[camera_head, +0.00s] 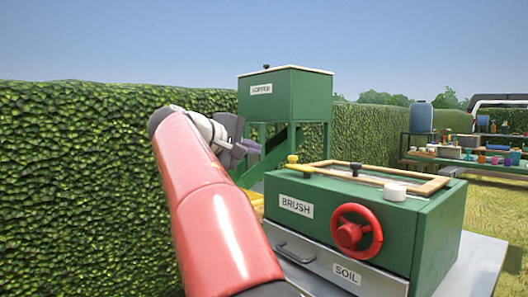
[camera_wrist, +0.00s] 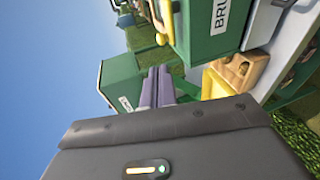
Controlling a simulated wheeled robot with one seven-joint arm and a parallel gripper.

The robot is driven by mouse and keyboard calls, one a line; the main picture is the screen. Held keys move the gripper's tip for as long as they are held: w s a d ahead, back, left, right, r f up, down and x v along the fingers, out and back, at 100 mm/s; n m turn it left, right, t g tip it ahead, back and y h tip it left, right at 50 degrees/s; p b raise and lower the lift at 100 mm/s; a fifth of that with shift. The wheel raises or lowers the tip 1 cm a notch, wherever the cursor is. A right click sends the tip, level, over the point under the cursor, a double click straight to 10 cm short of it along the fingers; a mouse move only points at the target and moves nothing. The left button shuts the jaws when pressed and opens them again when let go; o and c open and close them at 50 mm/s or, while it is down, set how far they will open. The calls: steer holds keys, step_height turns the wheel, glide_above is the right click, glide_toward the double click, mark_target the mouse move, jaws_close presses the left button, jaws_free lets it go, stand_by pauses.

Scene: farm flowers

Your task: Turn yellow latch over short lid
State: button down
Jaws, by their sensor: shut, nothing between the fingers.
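A yellow latch (camera_head: 293,161) stands at the back left top corner of a green box (camera_head: 430,222) marked BRUSH. In the wrist view a yellow part, probably this latch (camera_wrist: 161,38), shows at the upper left edge of the box. A wood-framed lid (camera_head: 432,187) lies on top of the box; I cannot tell whether it is the short lid. My gripper (camera_head: 248,147) is shut and empty, left of the latch and apart from it. Its purple-grey fingers (camera_wrist: 158,84) are together in the wrist view.
A red wheel (camera_head: 356,231) and a grey SOIL drawer (camera_head: 310,262) are on the box front. A black knob (camera_head: 355,168) and white round piece (camera_head: 395,191) are on top. A green hopper (camera_head: 310,95) stands behind, a hedge (camera_head: 70,180) at left.

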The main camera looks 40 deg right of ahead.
mark_target(290, 157)
steer(key=p+x, duration=0.1)
steer(key=x, duration=1.1)
steer(key=shift+d+f, duration=0.15)
steer(key=shift+d, duration=0.2)
